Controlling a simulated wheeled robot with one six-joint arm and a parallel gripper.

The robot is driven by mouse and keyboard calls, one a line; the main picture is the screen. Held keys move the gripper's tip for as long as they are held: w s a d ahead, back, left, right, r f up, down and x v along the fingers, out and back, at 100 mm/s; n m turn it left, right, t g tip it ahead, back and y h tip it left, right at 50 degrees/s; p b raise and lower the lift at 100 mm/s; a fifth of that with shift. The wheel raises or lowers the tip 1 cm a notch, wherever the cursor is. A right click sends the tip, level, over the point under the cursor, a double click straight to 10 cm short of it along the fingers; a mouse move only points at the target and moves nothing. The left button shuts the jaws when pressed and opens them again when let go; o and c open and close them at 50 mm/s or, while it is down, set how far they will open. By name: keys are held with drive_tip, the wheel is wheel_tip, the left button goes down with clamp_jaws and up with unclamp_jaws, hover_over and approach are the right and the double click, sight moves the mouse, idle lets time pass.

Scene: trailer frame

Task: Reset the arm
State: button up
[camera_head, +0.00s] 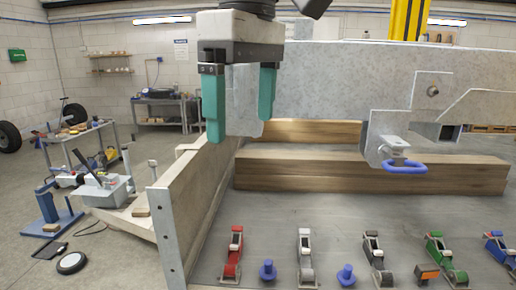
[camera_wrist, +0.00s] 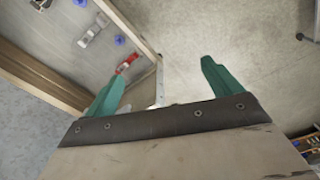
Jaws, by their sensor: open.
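My gripper (camera_head: 241,104) hangs at the upper middle of the head view, its two teal fingers pointing down and spread apart. Nothing is between the fingers. It is above and in front of the wooden side wall of the tray and the left end of the timber beams. In the wrist view my gripper (camera_wrist: 158,90) also shows open and empty, with the tray's corner and the pale floor below it.
A grey metal beam (camera_head: 345,85) lies behind and right of my gripper. Wooden beams (camera_head: 370,172) lie below it. The tray (camera_head: 190,200) holds several clamps, including a red one (camera_head: 233,255), and blue knobs (camera_head: 267,270). A cluttered cart (camera_head: 80,135) stands left. Floor between is partly free.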

drive_tip(key=s+d+f+m, duration=0.3)
drive_tip(key=d+f+m, duration=0.1)
drive_tip(key=d+f, duration=0.4)
drive_tip(key=s+d+f+m, duration=0.3)
drive_tip(key=d+f, duration=0.5)
drive_tip(key=d, duration=0.3)
drive_tip(key=s+d+f+m+t, duration=0.1)
drive_tip(key=s+d+f+m, duration=0.2)
drive_tip(key=d+f, duration=0.5)
drive_tip(key=shift+s+d+m, duration=0.3)
drive_tip(key=shift+d+m, duration=0.35)
drive_tip(key=shift+m, duration=0.25)
